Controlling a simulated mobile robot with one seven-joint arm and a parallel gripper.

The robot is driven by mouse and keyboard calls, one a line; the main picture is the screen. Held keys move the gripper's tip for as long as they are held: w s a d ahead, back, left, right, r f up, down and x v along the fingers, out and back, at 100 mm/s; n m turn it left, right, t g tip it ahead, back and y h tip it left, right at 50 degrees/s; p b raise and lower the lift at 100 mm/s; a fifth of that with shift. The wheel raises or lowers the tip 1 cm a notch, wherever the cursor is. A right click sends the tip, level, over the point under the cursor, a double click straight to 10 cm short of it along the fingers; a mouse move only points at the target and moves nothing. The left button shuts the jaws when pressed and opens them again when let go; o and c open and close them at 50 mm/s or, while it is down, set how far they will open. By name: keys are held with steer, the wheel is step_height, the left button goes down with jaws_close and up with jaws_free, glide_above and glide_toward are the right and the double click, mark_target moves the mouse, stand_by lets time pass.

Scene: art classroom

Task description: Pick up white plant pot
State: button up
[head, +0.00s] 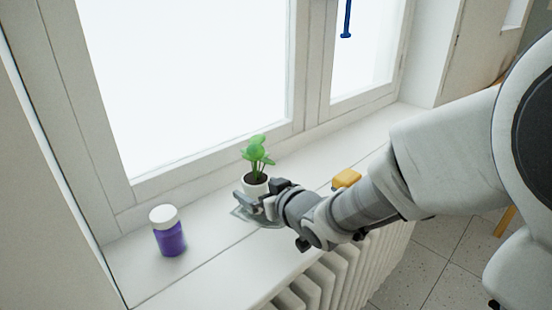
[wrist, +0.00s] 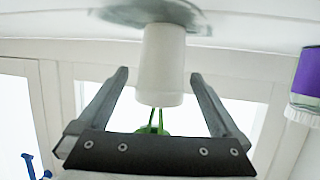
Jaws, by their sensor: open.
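The white plant pot (head: 256,187) stands upright on the white windowsill, with dark soil and a green leafy plant (head: 257,153) in it. My gripper (head: 251,203) is at the near side of the pot, low over the sill, and covers the pot's lower part in the head view. In the wrist view, which is upside down, the pot (wrist: 163,62) is between the two fingers of my gripper (wrist: 160,76). The fingers are open, with a visible gap on each side of the pot.
A purple jar with a white lid (head: 168,231) stands on the windowsill (head: 205,250) to the left. A yellow object (head: 346,179) lies on the sill to the right, beside my arm. The window frame (head: 215,162) is behind the pot. A radiator (head: 340,275) is below the sill.

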mark_target(250, 184)
steer(key=b+x, duration=0.1)
steer(key=x, duration=0.3)
steer(key=shift+w+a, duration=0.2)
jaws_close()
stand_by(0.3)
